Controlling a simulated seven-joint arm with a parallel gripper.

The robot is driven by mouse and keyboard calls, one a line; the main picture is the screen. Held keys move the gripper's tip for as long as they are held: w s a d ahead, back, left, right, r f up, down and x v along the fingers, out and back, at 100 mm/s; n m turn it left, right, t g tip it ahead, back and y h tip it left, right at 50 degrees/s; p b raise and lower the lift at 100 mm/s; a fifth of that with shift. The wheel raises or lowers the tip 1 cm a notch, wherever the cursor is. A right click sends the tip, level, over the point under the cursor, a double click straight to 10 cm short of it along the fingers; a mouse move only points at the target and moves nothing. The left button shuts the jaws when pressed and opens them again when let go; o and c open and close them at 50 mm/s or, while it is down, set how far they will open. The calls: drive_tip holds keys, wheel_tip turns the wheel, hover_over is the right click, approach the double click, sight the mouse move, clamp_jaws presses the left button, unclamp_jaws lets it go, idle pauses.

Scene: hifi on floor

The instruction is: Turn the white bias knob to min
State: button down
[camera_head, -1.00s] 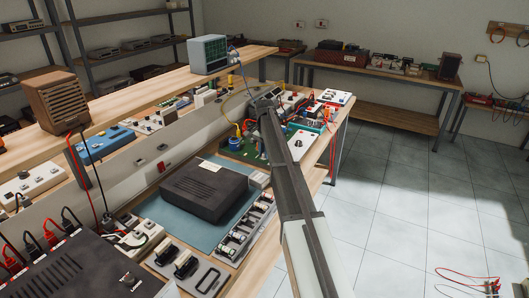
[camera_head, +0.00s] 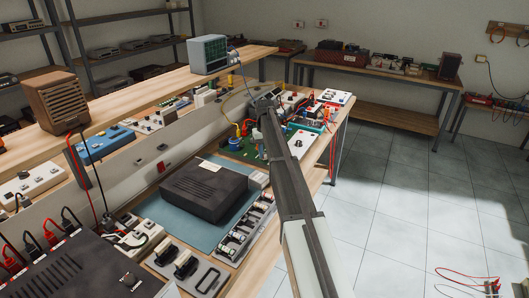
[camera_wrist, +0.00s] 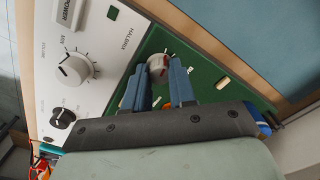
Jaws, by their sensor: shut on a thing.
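A small whitish knob (camera_wrist: 157,67) with a red mark stands on the green board (camera_wrist: 207,80) in the wrist view. My gripper (camera_wrist: 163,73) has its two blue fingers closed about this knob, one on each side. The fingers hide part of the knob, and no label or scale around it is readable. The green board also shows in the head view (camera_head: 243,150), where my gripper (camera_head: 266,100) is at its far side and my arm hides the knob.
A white panel beside the green board carries a larger white knob (camera_wrist: 75,70), a black knob (camera_wrist: 63,118) and a power switch (camera_wrist: 69,13). A black box (camera_head: 205,188) lies on a blue mat nearer on the bench. A yellow cable (camera_head: 240,130) rises near the board.

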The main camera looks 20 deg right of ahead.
sight(265, 153)
drive_tip(key=n, duration=0.6)
drive_tip(key=shift+n, duration=0.3)
drive_tip(key=shift+w, duration=0.1)
idle(0.4)
drive_tip(key=c, duration=0.9)
unclamp_jaws()
drive_tip(key=shift+r, duration=0.15)
wheel_tip(265, 153, up, 14)
drive_tip(key=shift+f, duration=0.2)
